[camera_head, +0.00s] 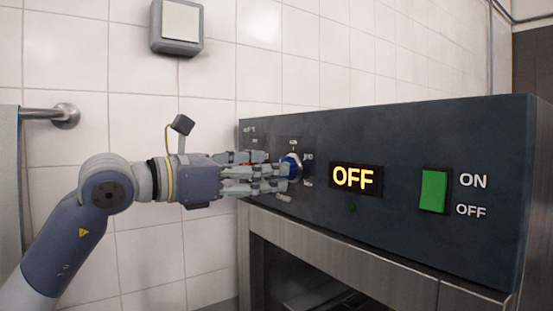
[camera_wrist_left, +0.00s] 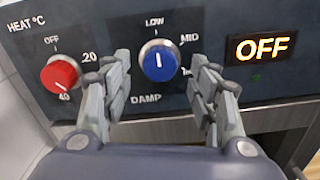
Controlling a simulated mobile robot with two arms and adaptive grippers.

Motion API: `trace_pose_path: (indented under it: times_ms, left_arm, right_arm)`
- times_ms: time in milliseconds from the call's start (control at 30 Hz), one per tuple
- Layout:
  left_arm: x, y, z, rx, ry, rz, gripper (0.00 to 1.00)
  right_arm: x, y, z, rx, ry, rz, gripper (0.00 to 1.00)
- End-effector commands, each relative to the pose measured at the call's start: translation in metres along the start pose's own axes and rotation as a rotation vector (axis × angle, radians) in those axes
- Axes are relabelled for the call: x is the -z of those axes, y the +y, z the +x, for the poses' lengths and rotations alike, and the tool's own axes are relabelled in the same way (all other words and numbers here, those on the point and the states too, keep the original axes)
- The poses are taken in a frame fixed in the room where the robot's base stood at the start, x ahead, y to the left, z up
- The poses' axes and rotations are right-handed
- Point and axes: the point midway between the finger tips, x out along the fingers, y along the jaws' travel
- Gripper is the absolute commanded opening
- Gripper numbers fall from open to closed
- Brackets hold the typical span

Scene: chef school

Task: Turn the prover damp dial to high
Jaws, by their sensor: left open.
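The blue damp dial (camera_wrist_left: 159,62) sits on the dark prover panel, above the word DAMP. Its white mark is upright, toward LOW at the top. MID is at upper right; the label below MID is mostly hidden by a finger. In the head view the dial (camera_head: 291,166) is partly covered by my fingers. My left gripper (camera_head: 283,174) is open at the panel, its fingers on either side of the dial. In the left wrist view a gap shows between each finger and the dial. My right gripper is in neither view.
A red heat dial (camera_wrist_left: 60,74) is left of the damp dial, close to my left finger. A display (camera_head: 356,179) reads OFF. A green switch (camera_head: 434,190) is farther right. The prover stands near a tiled wall (camera_head: 210,250).

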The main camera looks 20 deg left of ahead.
Motion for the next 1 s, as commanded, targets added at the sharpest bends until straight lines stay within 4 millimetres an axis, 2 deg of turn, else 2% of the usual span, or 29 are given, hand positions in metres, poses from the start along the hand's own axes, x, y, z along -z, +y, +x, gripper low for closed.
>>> trace_pose_path:
  times_ms: [33, 200, 333, 567, 767, 1000]
  left_arm:
    - [-0.003, -0.001, 0.009, 0.004, 0.002, -0.001, 0.54]
    - [-0.002, 0.0, 0.027, 0.001, 0.0, -0.001, 0.54]
    - [0.0, 0.0, 0.032, 0.001, 0.0, -0.001, 0.54]
    - [0.001, 0.0, 0.032, 0.001, 0.0, 0.0, 0.54]
    - [0.001, 0.0, 0.032, 0.001, 0.0, -0.001, 0.11]
    - [0.001, 0.0, 0.032, 0.0, 0.0, 0.005, 0.1]
  right_arm:
    - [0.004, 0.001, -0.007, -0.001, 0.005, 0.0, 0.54]
    - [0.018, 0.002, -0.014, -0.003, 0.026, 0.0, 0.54]
    - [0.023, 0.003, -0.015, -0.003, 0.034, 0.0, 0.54]
    - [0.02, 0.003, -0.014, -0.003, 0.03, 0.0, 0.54]
    - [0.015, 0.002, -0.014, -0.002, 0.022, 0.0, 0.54]
    - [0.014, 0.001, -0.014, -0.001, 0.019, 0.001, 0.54]
